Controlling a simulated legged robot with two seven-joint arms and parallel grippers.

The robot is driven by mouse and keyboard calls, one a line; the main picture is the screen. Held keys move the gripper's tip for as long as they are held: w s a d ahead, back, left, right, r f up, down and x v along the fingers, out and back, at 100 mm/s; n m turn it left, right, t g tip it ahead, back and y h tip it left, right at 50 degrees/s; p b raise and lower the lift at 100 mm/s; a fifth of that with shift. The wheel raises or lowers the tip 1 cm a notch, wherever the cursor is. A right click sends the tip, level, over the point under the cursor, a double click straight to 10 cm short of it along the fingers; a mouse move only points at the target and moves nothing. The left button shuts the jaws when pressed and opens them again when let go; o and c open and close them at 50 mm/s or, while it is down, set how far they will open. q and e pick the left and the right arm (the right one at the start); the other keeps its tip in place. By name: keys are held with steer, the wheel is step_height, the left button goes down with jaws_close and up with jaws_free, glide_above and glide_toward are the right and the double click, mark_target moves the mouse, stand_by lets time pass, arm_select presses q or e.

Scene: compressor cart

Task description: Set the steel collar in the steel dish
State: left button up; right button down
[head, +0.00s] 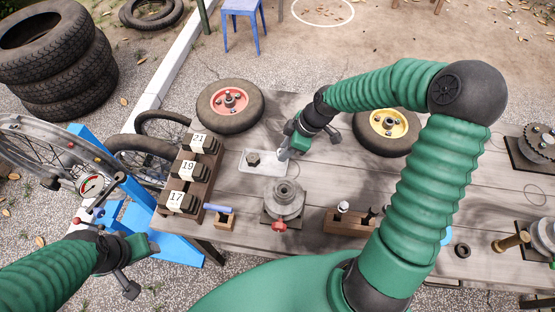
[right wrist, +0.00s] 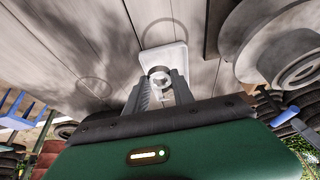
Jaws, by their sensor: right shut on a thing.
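The steel dish (head: 268,167) is a pale, shallow, rounded rectangular tray on the plank table, left of centre. A small dark piece (head: 253,159) shows over its left part. My right gripper (head: 284,154) is at the dish's right end, pointing down-left. In the right wrist view its two fingers are shut on a small round steel collar (right wrist: 160,76), with the pale dish (right wrist: 164,54) just beyond. I cannot tell whether the collar touches the dish. My left gripper (head: 150,247) is low at the left, off the table; its finger gap is unclear.
A stepped grey pulley on a stand (head: 285,198) stands just in front of the dish. A rack with numbered blocks (head: 188,173) is to the left. A red-hubbed wheel (head: 230,105) and a yellow-hubbed wheel (head: 387,130) lie behind. A wooden holder (head: 345,222) is front right.

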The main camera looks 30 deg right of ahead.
mark_target(283, 165)
steer(key=shift+d+f, duration=0.35)
steer(key=shift+f, duration=0.55)
steer(key=shift+a+f+b, duration=0.45)
steer(key=shift+a+f, duration=0.5)
steer(key=shift+f, duration=0.25)
steer(key=a, duration=0.3)
steer(key=shift+h, duration=0.3)
steer(key=shift+d+f, duration=0.1)
steer(key=shift+d, duration=0.2)
steer(key=c, duration=1.4)
jaws_free()
steer(key=shift+d+f, duration=0.15)
steer(key=shift+d, duration=0.45)
steer(key=shift+d+f, duration=0.15)
steer(key=shift+d, duration=0.4)
steer(key=shift+o, duration=0.2)
steer(key=shift+d, duration=0.2)
steer(key=shift+a+r, duration=0.1)
steer(key=shift+a, duration=0.75)
steer(key=shift+d, duration=0.3)
arm_select(q)
steer(key=shift+a+f, duration=0.65)
steer(key=shift+f, duration=0.1)
steer(key=shift+a, duration=0.1)
arm_select(e)
steer(key=shift+a, duration=0.15)
